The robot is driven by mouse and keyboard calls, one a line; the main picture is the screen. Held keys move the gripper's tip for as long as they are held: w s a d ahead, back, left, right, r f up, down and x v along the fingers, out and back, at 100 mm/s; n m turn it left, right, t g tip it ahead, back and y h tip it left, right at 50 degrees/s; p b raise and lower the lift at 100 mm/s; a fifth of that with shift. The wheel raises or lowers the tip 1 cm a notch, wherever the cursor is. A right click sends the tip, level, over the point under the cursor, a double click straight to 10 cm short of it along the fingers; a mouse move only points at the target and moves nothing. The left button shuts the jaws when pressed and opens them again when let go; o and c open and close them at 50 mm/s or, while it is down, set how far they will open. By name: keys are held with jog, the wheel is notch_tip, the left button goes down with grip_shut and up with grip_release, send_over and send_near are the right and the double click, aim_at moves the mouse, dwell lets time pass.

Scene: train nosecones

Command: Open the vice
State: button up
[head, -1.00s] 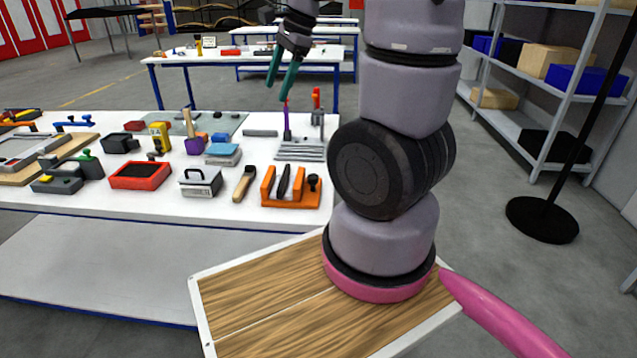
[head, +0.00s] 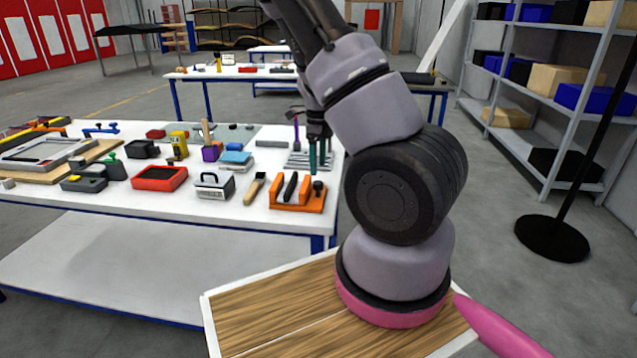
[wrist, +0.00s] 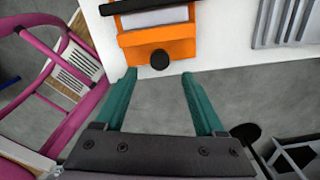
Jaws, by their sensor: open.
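An orange fixture (head: 287,202) with upright ends, dark parts between them and a black round knob (head: 319,186) sits at the right front corner of the white table; it looks like the vice. In the wrist view the orange body (wrist: 140,42) lies ahead, with a pale block in it and the black knob (wrist: 160,60) at its near end. My gripper (head: 319,165) points down close above the knob in the head view. In the wrist view my gripper (wrist: 160,76) is open and empty, its green fingertips to either side of the knob's near side. Whether they touch anything cannot be told.
A grey ribbed block (wrist: 285,20) stands near the fixture at the right. A wooden-handled tool (head: 255,187), grey case (head: 214,186) and red tray (head: 160,178) lie to its left. The table's right edge is close; open floor (head: 480,200) lies beyond.

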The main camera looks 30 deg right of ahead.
aim_at(318, 182)
notch_tip(318, 182, down, 7)
jog(key=shift+r, duration=0.1)
dwell(0.3)
grip_shut()
